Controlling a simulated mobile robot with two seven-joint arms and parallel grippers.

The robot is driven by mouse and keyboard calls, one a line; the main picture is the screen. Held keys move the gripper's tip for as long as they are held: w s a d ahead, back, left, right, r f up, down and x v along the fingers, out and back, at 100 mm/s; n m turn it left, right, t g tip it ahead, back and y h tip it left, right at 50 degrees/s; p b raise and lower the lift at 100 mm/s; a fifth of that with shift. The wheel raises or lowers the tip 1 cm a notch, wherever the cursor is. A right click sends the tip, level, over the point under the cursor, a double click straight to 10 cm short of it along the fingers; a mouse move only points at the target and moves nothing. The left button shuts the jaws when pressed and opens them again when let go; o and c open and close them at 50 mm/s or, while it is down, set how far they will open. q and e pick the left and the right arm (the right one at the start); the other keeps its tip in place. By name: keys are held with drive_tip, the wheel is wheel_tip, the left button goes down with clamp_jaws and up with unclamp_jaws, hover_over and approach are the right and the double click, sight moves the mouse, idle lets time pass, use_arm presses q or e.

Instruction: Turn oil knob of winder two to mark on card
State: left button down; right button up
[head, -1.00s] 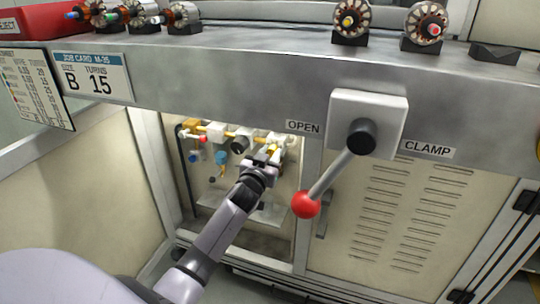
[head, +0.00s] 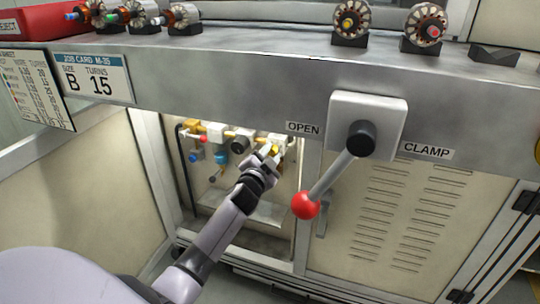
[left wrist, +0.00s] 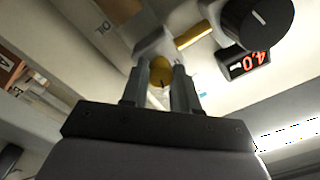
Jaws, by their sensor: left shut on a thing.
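My left gripper (head: 267,158) reaches into the open lower cabinet from the front. In the left wrist view, its fingers (left wrist: 160,88) are shut on a small yellow knob (left wrist: 159,72) with a dark mark on its face. In the head view the knob (head: 274,149) is partly hidden by the gripper. A job card (head: 92,77) reads size B, turns 15. A second card (head: 35,88) with small print hangs left of it. My right gripper is not in view.
A black dial (left wrist: 258,18) and a red digital display (left wrist: 249,63) sit close by the knob. A red-balled clamp lever (head: 328,180) hangs right of my arm. Wound armatures (head: 350,20) stand on top.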

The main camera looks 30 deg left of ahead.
use_arm(q)
drive_tip(key=shift+m, duration=0.5)
drive_tip(key=c, duration=0.8)
unclamp_jaws()
drive_tip(key=shift+c, duration=0.2)
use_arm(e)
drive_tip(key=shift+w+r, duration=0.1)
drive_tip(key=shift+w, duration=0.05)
use_arm(q)
drive_tip(key=shift+s, duration=0.15)
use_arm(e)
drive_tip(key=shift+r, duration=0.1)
use_arm(q)
drive_tip(key=shift+s+d, duration=0.15)
drive_tip(key=shift+s, duration=0.2)
drive_tip(key=p+v, duration=0.2)
drive_tip(key=v, duration=0.4)
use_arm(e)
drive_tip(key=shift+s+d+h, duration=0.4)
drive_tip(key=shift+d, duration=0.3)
use_arm(q)
drive_tip(key=shift+s, duration=0.1)
